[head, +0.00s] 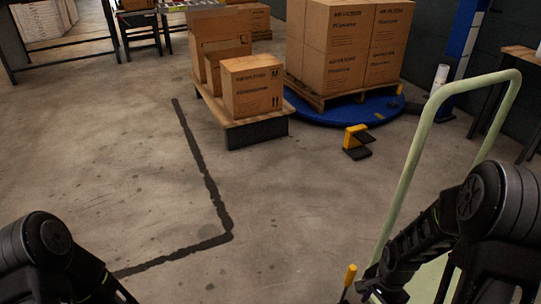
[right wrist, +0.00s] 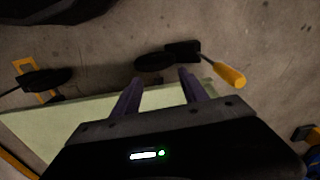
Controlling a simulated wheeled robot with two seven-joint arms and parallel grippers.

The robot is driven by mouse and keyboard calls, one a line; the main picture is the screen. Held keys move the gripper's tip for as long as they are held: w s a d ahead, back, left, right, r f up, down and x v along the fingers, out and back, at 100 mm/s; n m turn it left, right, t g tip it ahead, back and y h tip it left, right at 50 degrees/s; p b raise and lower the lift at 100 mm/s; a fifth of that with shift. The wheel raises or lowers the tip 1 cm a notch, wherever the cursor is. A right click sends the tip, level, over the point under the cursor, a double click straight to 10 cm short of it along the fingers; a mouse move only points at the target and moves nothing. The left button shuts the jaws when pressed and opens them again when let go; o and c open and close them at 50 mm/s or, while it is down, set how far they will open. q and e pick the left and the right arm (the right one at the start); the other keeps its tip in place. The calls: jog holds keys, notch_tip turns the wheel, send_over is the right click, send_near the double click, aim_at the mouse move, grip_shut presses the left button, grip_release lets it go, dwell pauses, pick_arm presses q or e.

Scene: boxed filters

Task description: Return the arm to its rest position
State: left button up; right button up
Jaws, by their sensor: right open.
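My right gripper (right wrist: 160,80) is open in the right wrist view, with two dark purple fingers apart and nothing between them. It is above a pale green flat surface (right wrist: 60,125). In the head view my right arm comes in at the lower right, by the pale green cart handle (head: 409,150); its fingers cannot be made out clearly there. My left arm shows at the lower left of the head view, and its gripper is out of the picture. A yellow-handled black part (right wrist: 229,75) lies beyond the right fingers; a yellow grip also shows in the head view (head: 350,275).
Cardboard boxes stand on a low wooden platform (head: 213,101) and on a pallet (head: 318,98) over a blue round base (head: 300,112). A yellow and black floor device (head: 356,139) stands nearby. Tables are at the back left. The floor at centre left is clear, with a dark line.

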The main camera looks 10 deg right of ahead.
jog(key=w+a+f+n+t+y, duration=0.1)
jog(key=w+a+f+n, duration=0.15)
jog(key=a+n, duration=0.3)
jog(key=w+a+f+n+t, duration=0.1)
jog(key=a+f+n+t, duration=0.2)
jog(key=a, duration=0.4)
jog(key=s+a+f+n+g+y+p, duration=0.2)
jog(key=s+a+f+n+g+y, duration=0.15)
jog(key=s+a, duration=0.75)
pick_arm(q)
notch_tip(320, 180, up, 29)
jog(key=s+d+p, duration=0.1)
jog(key=d+p, duration=0.1)
jog(key=p, duration=2.5)
jog(key=shift+s, duration=0.2)
pick_arm(e)
notch_tip(320, 180, up, 28)
jog(key=a, duration=0.3)
jog(key=shift+s+f, duration=0.15)
jog(key=shift+f, duration=0.05)
